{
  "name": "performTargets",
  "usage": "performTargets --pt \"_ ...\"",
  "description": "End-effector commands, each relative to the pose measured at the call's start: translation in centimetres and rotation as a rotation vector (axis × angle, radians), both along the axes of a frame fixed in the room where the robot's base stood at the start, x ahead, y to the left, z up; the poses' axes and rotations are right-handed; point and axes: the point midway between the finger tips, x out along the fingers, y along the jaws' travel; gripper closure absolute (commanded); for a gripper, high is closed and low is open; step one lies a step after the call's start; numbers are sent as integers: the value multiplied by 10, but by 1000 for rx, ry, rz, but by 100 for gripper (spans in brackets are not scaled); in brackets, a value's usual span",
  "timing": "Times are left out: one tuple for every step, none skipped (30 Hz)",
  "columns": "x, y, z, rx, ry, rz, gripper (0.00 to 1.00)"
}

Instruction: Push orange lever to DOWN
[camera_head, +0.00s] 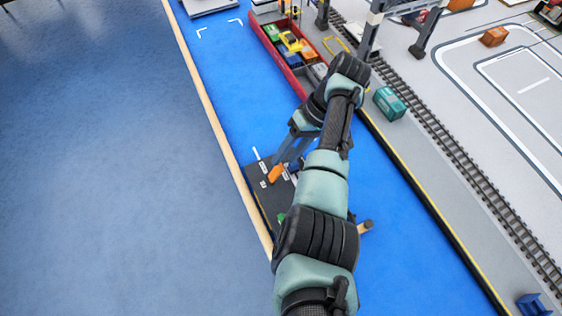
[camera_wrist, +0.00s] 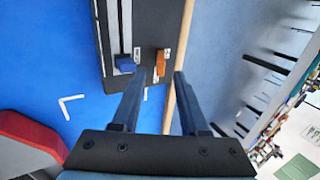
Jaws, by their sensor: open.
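The orange lever (camera_head: 275,174) sits on a dark control panel (camera_head: 257,202) in the head view, close to my fingertips. It also shows in the wrist view (camera_wrist: 161,62), near the panel's edge, with a small white label beside it that is too small to read. My gripper (camera_head: 284,158) reaches down over the panel. In the wrist view my gripper (camera_wrist: 159,76) is open, and the orange lever appears between and slightly beyond its two fingertips. I cannot tell whether a finger touches it. My arm hides part of the panel in the head view.
A blue lever (camera_wrist: 124,64) in a slot stands beside the orange one. A wooden edge strip (camera_head: 229,157) runs along the panel. A red barge (camera_head: 273,46) with containers, a teal container (camera_head: 389,103) and a rail track (camera_head: 450,145) lie beyond. The blue floor at left is clear.

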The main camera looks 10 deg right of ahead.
Motion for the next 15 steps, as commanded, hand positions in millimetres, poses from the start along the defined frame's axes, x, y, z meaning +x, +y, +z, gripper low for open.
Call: performTargets --pt "3 -7 11 -2 -5 -3 56" --pt "4 -10 17 -1 -4 -3 56" --pt "5 -14 25 -1 -5 -2 56" --pt "6 -17 31 -1 -4 -2 56" --pt "7 -20 38 -1 -4 -2 56" --pt "8 -24 47 -1 -3 -2 56" --pt "9 -26 52 -1 -2 -2 56" --pt "9 -28 56 -1 -2 -2 56" --pt "10 -31 62 0 0 -2 56" --pt "10 -33 66 0 0 -2 56" --pt "11 -35 69 0 0 -2 56" --pt "11 -36 71 0 0 -1 56" --pt "12 -37 73 0 0 -1 56" --pt "12 -38 74 0 0 -1 56" --pt "12 -39 75 0 1 0 56"
